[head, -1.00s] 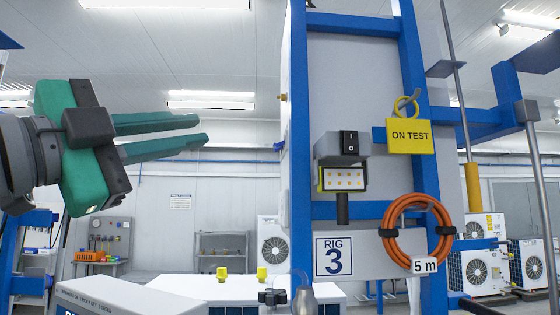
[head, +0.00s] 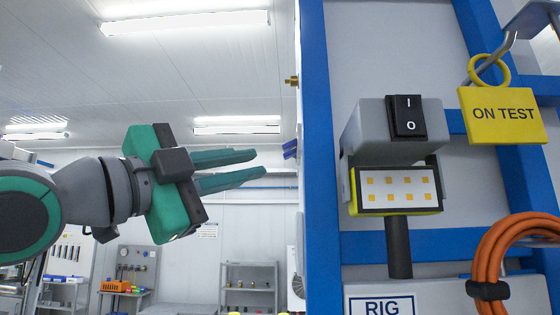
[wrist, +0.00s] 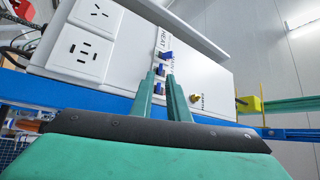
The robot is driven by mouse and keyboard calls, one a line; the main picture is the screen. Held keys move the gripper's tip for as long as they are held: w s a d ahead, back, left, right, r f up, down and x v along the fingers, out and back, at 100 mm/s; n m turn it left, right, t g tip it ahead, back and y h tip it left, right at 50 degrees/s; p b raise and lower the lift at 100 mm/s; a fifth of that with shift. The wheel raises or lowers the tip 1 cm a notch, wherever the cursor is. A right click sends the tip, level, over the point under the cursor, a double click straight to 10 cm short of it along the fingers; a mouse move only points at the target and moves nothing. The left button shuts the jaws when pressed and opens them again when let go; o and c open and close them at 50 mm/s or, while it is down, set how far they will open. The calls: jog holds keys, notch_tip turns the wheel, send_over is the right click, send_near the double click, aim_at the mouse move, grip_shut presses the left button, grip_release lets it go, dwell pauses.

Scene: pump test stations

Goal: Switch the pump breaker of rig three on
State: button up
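In the wrist view a white control box (wrist: 215,88) carries a row of small blue breaker levers (wrist: 160,70), one near a label reading HEAT. Other labels are too small to read surely, so I cannot tell which lever is the pump breaker. In the head view this box is nearly edge-on, and blue levers (head: 290,149) stick out left of the blue frame. My gripper (head: 260,163) points right toward them, a short way off. Its green fingers are slightly apart with nothing between them. In the wrist view the fingertips (wrist: 159,80) overlap the lever row, hiding part of it.
The blue rig frame (head: 319,150) stands right of my gripper. A brass fitting (wrist: 195,97) protrudes from the box.

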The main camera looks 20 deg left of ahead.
aim_at(284, 156)
jog(key=shift+x, duration=3.55)
jog(key=shift+d+r, duration=0.1)
jog(key=shift+r, duration=0.1)
grip_shut()
jog(key=shift+s+a+r+m+g, duration=0.1)
jog(key=shift+r+m+g, duration=0.25)
jog(key=shift+m+g, duration=0.4)
jog(key=shift+a+r+m+g, duration=0.15)
jog(key=shift+r+m+g, duration=0.2)
jog(key=shift+m+g, duration=0.4)
jog(key=shift+s+a+r+m+g, duration=0.1)
jog(key=shift+r+m+g, duration=0.35)
jog(key=shift+m, duration=0.45)
jog(key=shift+f, duration=0.15)
